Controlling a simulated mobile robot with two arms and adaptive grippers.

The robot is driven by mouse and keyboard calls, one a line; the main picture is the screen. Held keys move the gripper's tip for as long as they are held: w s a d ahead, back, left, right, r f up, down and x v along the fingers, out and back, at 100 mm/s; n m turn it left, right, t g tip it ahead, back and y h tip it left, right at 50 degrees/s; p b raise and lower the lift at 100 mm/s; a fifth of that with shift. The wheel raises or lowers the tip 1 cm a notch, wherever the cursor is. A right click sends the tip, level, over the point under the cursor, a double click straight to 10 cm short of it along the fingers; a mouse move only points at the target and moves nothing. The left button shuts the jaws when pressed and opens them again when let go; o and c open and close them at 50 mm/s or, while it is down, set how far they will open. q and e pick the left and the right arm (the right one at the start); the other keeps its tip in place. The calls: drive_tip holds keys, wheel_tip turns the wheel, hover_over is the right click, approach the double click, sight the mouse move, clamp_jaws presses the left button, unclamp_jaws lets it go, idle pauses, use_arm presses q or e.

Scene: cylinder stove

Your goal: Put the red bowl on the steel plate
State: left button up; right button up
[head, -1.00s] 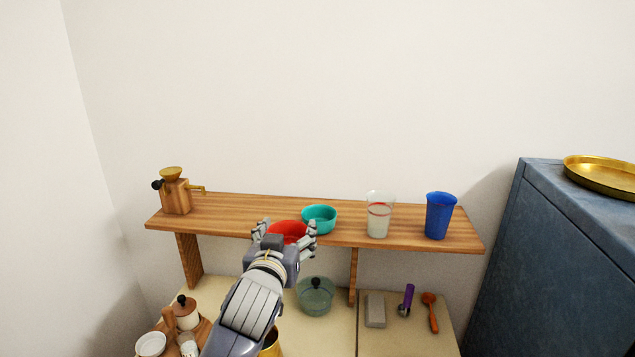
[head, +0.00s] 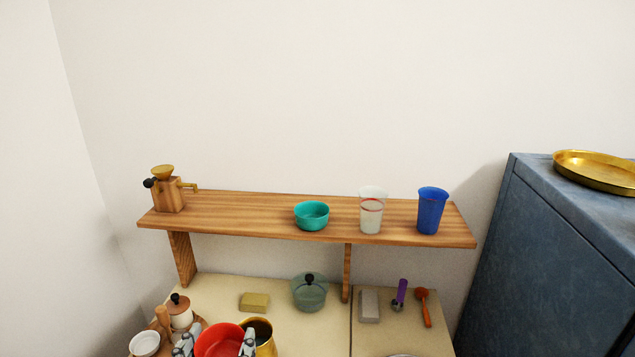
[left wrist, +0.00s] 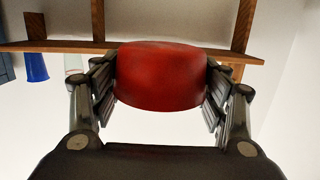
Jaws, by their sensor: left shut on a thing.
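The red bowl (head: 222,341) is at the bottom edge of the head view, its lower part cut off. My left gripper (head: 216,345) has a finger on each side of it and is shut on it. In the left wrist view the red bowl (left wrist: 160,78) fills the space between the fingers of my left gripper (left wrist: 160,95). A thin pale curved rim (head: 402,355) at the bottom edge may be the steel plate; most of it is out of frame. My right gripper is not in view.
A wooden shelf (head: 255,212) holds a grinder (head: 170,192), a teal bowl (head: 312,217), a clear glass (head: 371,212) and a blue cup (head: 431,211). Below are a lidded pot (head: 309,294), a brass jug (head: 263,338) and a yellow sponge (head: 254,302). A blue cabinet (head: 545,255) stands right.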

use_arm(q)
drive_tip(key=s+a+f+b, duration=0.1)
drive_tip(key=s+f+b, duration=0.3)
drive_tip(key=f, duration=0.7)
drive_tip(key=s+a+f+b, duration=0.1)
drive_tip(key=s+f+b, duration=0.2)
drive_tip(key=f+b, duration=0.55)
drive_tip(key=shift+h, duration=0.3)
drive_tip(key=w+a+f+p, duration=0.1)
drive_tip(key=w+a, duration=0.1)
drive_tip(key=w, duration=0.2)
drive_tip(key=w+a+f+p, duration=0.1)
drive_tip(key=w+a, duration=0.2)
drive_tip(key=w, duration=0.2)
drive_tip(key=w+a+f+p, duration=0.2)
drive_tip(key=w+a, duration=0.1)
drive_tip(key=w, duration=0.1)
drive_tip(key=shift+w, duration=0.3)
drive_tip(key=shift+w+a, duration=0.1)
drive_tip(key=shift+w, duration=0.05)
drive_tip(key=shift+f, duration=1.75)
drive_tip(key=shift+f, duration=0.15)
drive_tip(key=o, duration=1.1)
drive_tip(key=shift+c, duration=0.2)
